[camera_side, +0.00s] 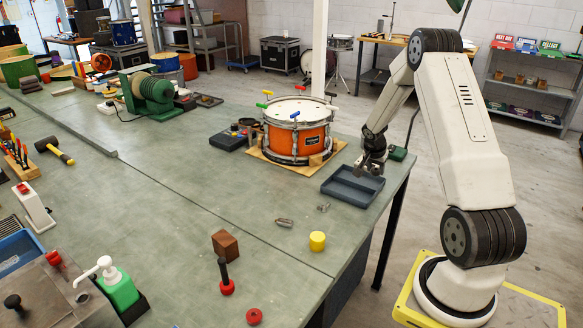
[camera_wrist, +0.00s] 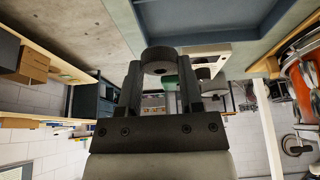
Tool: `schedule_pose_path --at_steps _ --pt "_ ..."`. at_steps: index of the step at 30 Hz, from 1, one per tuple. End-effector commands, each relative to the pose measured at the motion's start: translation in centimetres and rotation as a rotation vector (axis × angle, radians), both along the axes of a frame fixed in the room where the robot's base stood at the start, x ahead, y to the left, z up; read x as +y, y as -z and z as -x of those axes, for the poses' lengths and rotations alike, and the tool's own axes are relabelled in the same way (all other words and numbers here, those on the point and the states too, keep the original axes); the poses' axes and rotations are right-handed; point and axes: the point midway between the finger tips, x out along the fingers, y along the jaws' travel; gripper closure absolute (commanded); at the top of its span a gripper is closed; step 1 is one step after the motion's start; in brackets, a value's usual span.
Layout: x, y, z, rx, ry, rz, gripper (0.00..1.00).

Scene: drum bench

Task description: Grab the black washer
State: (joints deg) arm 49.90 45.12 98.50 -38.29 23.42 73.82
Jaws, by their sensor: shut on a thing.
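The black washer (camera_wrist: 158,55) is a dark thick ring with a small centre hole. In the wrist view it sits between the two fingertips of my gripper (camera_wrist: 160,80), which is shut on it. In the side view my gripper (camera_side: 371,167) is low over the shallow blue-grey tray (camera_side: 340,191) at the bench's right corner. The washer cannot be made out there. The tray also shows in the wrist view (camera_wrist: 235,25), behind and to the right of the washer. I cannot tell whether the washer touches it.
An orange snare drum (camera_side: 297,138) stands on a wooden board left of the tray, with coloured keys around its rim. A small green box (camera_side: 398,153) is at the bench edge behind the gripper. A yellow cylinder (camera_side: 317,241) stands nearer the front. The bench's middle is mostly clear.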

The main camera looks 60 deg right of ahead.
Motion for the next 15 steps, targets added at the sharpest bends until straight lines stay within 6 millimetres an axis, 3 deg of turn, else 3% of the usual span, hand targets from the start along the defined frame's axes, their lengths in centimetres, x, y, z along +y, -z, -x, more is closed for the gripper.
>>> schedule_pose_path --at_steps 5,15 --pt "1.4 -2.5 1.4 -0.001 0.000 0.002 1.00" --pt "5.2 -4.7 5.1 0.000 0.000 0.001 1.00"
